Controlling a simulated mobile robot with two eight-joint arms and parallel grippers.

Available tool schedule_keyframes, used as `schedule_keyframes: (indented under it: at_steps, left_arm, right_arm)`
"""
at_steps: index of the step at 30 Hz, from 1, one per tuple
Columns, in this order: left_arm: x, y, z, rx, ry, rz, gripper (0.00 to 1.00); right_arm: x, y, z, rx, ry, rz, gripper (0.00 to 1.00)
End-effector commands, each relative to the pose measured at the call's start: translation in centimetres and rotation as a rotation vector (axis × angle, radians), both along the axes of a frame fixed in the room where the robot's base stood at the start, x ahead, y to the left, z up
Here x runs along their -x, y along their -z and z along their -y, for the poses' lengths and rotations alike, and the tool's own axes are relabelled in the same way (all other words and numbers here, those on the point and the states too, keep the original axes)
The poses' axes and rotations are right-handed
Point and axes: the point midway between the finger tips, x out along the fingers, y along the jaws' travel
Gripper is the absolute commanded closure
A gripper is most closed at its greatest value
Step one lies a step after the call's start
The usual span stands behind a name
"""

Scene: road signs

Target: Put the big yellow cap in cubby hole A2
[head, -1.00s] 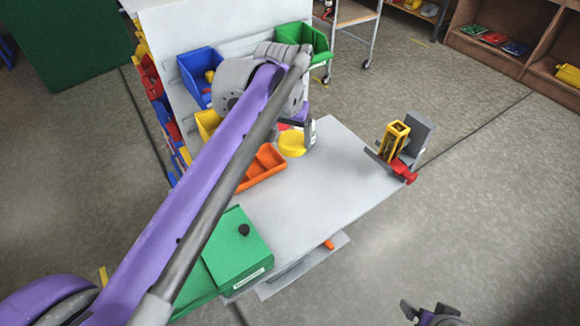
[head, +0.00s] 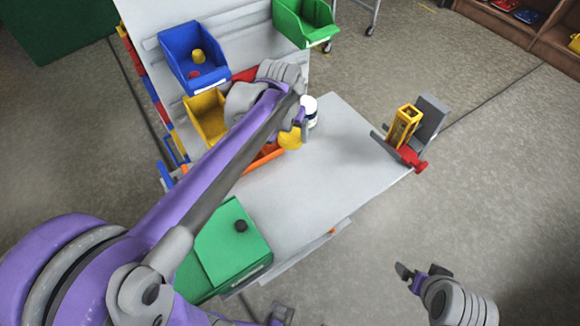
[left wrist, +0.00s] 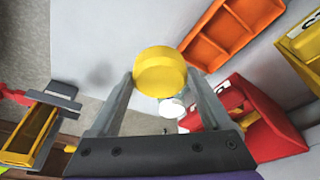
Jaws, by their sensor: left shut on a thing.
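The big yellow cap (head: 290,138) is a short round yellow piece. My left gripper (head: 297,128) is shut on it above the grey table, and the arm hides part of the area behind. In the left wrist view the cap (left wrist: 160,72) sits between the two fingertips. My right gripper (head: 423,272) is open and empty at the lower right, off the table's front side. A wooden shelf with cubby compartments (head: 500,30) shows only partly at the top right. No A2 label is readable.
A white bottle (head: 310,108) stands close behind the cap. An orange divided tray (left wrist: 222,35) lies near it. A green box (head: 232,245) is at the table's near left, and a yellow frame (head: 404,126) by a grey-and-red holder at the right edge. The middle table is clear.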

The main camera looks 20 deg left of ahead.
Motion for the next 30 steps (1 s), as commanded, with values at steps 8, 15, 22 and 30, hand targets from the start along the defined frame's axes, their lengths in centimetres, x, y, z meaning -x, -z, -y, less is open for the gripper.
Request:
schedule_keyframes:
  at_steps: [8, 15, 22, 30]
  left_arm:
    - [0.0, 7.7, 0.0, 0.000, 0.000, -0.001, 0.95]
    - [0.0, 11.8, 0.0, 0.000, 0.000, 0.000, 0.95]
    - [0.0, 14.2, 0.0, 0.000, 0.000, 0.000, 0.95]
    - [0.0, 16.0, 0.0, 0.000, 0.000, 0.001, 0.95]
  right_arm:
    - [0.3, 1.0, 0.0, 0.000, 0.000, -0.006, 0.00]
    - [0.4, 1.4, 0.0, 0.000, 0.000, -0.009, 0.00]
    - [0.5, 1.8, 0.0, 0.000, 0.000, -0.010, 0.00]
    - [0.6, 2.0, 0.0, 0.000, 0.000, -0.011, 0.00]
